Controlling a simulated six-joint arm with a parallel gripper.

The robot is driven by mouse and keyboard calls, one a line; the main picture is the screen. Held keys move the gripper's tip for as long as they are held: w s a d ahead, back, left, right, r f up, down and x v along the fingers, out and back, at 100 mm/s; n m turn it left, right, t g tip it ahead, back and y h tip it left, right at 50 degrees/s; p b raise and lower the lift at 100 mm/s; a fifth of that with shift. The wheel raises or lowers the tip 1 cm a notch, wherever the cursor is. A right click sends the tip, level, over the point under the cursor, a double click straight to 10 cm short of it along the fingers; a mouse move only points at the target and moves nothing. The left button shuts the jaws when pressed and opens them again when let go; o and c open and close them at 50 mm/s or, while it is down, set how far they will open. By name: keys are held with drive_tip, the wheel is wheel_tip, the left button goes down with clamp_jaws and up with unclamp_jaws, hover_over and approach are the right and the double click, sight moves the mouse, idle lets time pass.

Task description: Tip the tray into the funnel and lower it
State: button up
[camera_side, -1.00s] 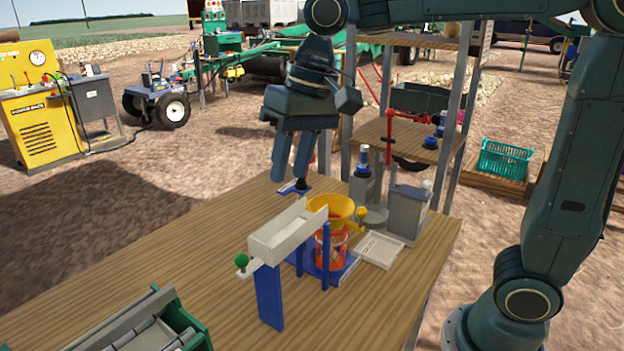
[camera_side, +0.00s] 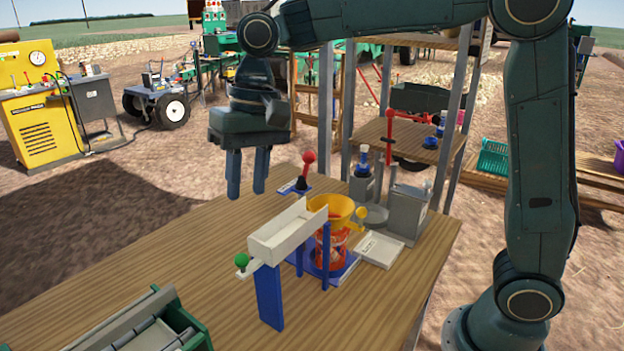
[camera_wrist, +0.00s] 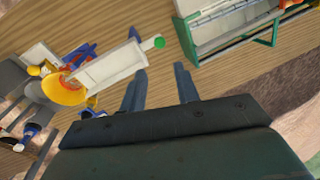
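The white tray (camera_side: 288,232) sits on a blue stand (camera_side: 269,297), with a green knob (camera_side: 241,260) at its near left end. The yellow funnel (camera_side: 336,205) is at the tray's far right end, above an orange-red bucket (camera_side: 331,250). My gripper (camera_side: 247,192) hangs in the air to the left of and above the tray, fingers pointing down, apart and empty.
A red-knobbed lever (camera_side: 305,172) stands on the table behind the tray. A grey box (camera_side: 408,213) and a small white tray-like plate (camera_side: 378,249) are right of the funnel. The table's left middle is clear.

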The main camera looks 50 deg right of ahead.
sight(242, 254)
drive_tip(key=f, duration=0.4)
drive_tip(key=a+f, duration=0.1)
drive_tip(key=f, duration=0.3)
drive_tip(key=a+f, duration=0.1)
drive_tip(key=f, duration=0.3)
drive_tip(key=shift+w+a+f, duration=0.15)
drive_tip(key=shift+w+f, duration=0.1)
clamp_jaws()
